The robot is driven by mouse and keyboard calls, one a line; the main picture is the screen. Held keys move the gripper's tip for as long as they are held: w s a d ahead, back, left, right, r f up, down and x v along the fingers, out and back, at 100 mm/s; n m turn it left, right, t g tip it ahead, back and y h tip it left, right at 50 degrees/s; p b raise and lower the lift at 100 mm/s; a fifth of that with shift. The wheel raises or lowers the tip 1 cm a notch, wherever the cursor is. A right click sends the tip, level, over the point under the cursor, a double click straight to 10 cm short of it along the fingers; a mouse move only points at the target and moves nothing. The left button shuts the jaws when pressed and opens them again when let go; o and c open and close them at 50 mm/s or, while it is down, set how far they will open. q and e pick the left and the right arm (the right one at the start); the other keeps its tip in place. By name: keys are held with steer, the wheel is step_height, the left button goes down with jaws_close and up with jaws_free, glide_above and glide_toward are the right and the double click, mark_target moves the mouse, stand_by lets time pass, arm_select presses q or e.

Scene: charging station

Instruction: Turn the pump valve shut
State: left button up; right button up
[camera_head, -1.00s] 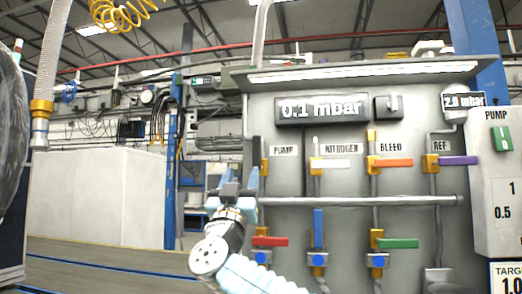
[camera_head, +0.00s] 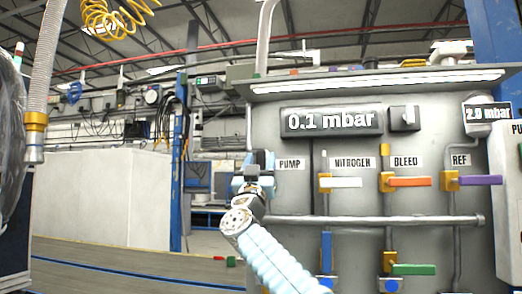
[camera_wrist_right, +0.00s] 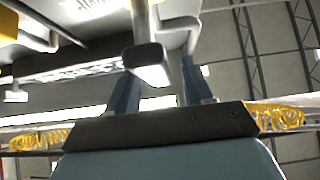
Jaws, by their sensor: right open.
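The panel carries a PUMP label (camera_head: 291,162) at its left edge. My right gripper (camera_head: 258,162) is in front of the panel's left edge, just left of that label, and hides the place where the pump valve would show. In the right wrist view, its two blue fingers (camera_wrist_right: 158,88) stand apart. A pale block on a stem (camera_wrist_right: 149,66) shows between or beyond them; I cannot tell whether it is the pump valve's handle or whether anything touches it. My left gripper is out of view.
The nitrogen valve's white handle (camera_head: 345,182), the bleed valve's orange handle (camera_head: 409,181) and the ref valve's purple handle (camera_head: 480,180) stand to the right. A horizontal pipe (camera_head: 390,221) runs below them. The display (camera_head: 330,121) reads 0.1 mbar. Small red and green pieces (camera_head: 231,261) show at lower left.

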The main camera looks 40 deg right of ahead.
steer(key=shift+w+d+r, duration=0.2)
steer(key=shift+d+r, duration=0.1)
steer(key=shift+r, duration=0.05)
jaws_close()
steer(key=shift+m+g+h, duration=0.3)
steer(key=shift+m+g, duration=0.1)
steer(key=shift+m, duration=0.1)
steer(key=shift+s+d+f+m+g+h+p, duration=0.2)
steer(key=shift+s+d+m+g+h+p, duration=0.25)
steer(key=shift+m+g, duration=1.75)
steer(key=shift+s+d+f+m+g+h+p, duration=0.2)
steer(key=shift+s+m+g+h, duration=0.3)
steer(key=shift+m+g, duration=1.65)
steer(key=shift+s+d+f+m+g+h+p, duration=0.15)
steer(key=shift+s+d+m+g+h+p, duration=0.35)
steer(key=shift+m+g, duration=1.7)
steer(key=shift+w+m, duration=0.1)
steer(key=shift+m, duration=0.45)
